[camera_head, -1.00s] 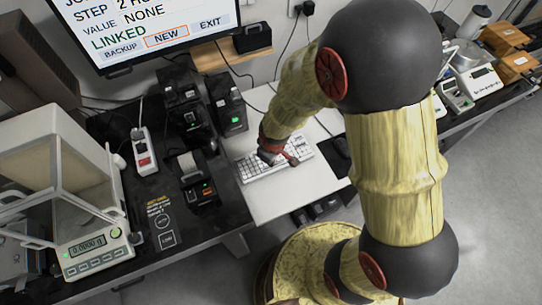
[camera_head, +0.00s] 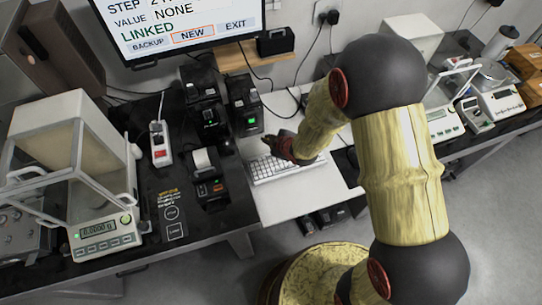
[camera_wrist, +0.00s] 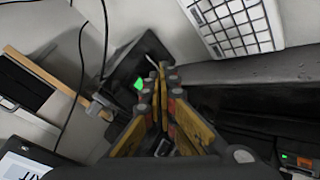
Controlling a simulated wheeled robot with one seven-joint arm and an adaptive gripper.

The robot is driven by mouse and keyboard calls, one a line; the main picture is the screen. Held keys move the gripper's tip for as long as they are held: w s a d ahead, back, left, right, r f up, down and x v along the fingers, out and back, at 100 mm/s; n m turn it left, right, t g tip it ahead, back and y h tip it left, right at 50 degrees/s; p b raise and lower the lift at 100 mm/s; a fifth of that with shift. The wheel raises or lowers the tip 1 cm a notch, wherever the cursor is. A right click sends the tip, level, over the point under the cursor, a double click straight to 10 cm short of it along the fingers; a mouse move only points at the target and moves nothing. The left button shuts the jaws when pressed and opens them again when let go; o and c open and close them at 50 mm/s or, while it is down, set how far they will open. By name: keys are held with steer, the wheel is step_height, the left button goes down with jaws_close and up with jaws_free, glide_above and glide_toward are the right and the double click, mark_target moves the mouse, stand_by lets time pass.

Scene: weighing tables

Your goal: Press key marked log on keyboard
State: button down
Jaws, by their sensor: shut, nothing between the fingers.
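The white keyboard (camera_head: 275,172) lies on the white desk section in the head view, partly covered by my forearm. It also shows at the top of the wrist view (camera_wrist: 235,22), with its key marks too small to read, so I cannot pick out the log key. My gripper (camera_head: 268,139) is over the back of the keyboard in the head view, apart from it. In the wrist view my gripper (camera_wrist: 160,72) has its fingers together with nothing between them, pointing toward a black device with a green light (camera_wrist: 140,80).
The monitor (camera_head: 180,25) stands behind, showing "LINKED" with "NEW" outlined. A black device with a green light (camera_head: 245,105) stands close behind my gripper. A label printer (camera_head: 207,180) and a glass-sided balance (camera_head: 105,225) are to the left. White desk in front of the keyboard is clear.

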mark_target(269, 157)
steer(key=shift+f, duration=0.15)
step_height(269, 157, down, 9)
steer(key=b, duration=0.6)
steer(key=shift+r, duration=0.2)
steer(key=shift+f, duration=0.1)
stand_by(1.0)
steer(key=shift+f+b, duration=0.3)
steer(key=shift+b, duration=0.15)
steer(key=shift+f+b, duration=0.35)
steer(key=shift+b, duration=0.05)
stand_by(0.5)
stand_by(0.4)
steer(key=shift+r+p, duration=0.5)
steer(key=shift+r, duration=0.3)
steer(key=shift+r, duration=0.1)
